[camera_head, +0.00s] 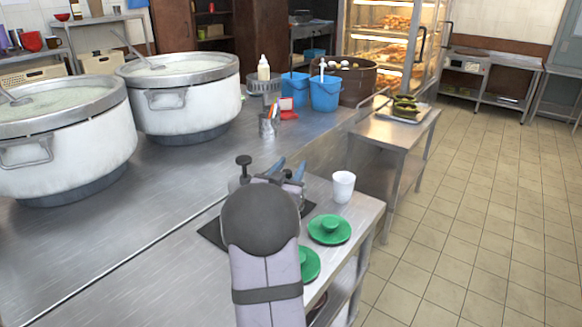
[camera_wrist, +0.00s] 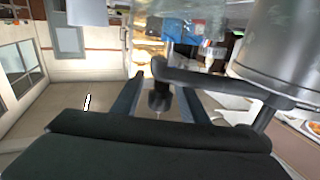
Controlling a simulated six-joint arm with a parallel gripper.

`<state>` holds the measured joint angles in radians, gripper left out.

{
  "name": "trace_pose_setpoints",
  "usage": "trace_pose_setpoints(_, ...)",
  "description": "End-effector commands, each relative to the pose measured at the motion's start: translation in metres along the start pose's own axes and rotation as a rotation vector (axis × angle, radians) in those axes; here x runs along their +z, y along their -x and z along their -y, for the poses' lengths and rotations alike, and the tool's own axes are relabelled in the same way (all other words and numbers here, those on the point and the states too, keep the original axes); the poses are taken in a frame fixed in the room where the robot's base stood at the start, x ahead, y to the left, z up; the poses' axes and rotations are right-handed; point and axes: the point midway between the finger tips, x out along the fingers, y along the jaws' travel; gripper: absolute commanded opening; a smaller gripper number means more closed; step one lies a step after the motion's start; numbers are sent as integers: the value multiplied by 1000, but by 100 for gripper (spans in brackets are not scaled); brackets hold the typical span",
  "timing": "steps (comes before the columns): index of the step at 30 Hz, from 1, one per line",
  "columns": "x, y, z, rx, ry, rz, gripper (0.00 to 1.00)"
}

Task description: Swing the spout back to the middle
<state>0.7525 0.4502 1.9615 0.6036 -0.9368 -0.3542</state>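The spout (camera_wrist: 215,80) is a dark grey bent tube in the wrist view. It runs from the right to a downturned dark nozzle between my fingers. My gripper (camera_wrist: 159,92) is open, with a finger on each side of the nozzle and gaps visible on both sides; I see no clear contact. A large metal cylinder (camera_wrist: 290,50) stands beside the spout at upper right. In the head view my gripper (camera_head: 287,171) shows as two blue fingers beyond my wrist. A black knob (camera_head: 243,160) stands just left of it. My arm hides most of the fixture there.
A white cup (camera_head: 343,186) and green saucers (camera_head: 329,229) stand close on the right of my arm. Two big stockpots (camera_head: 183,99) are at left. Blue buckets (camera_head: 325,93) and a utensil holder (camera_head: 268,125) stand behind. The steel counter (camera_head: 165,205) is clear between pots and arm.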

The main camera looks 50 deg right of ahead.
Motion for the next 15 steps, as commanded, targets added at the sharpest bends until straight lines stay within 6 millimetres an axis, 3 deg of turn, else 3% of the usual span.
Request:
trace_pose_setpoints(5,0,9,1,-1,-1,0,40)
trace_pose_setpoints(15,0,53,1,-3,-1,-2,40)
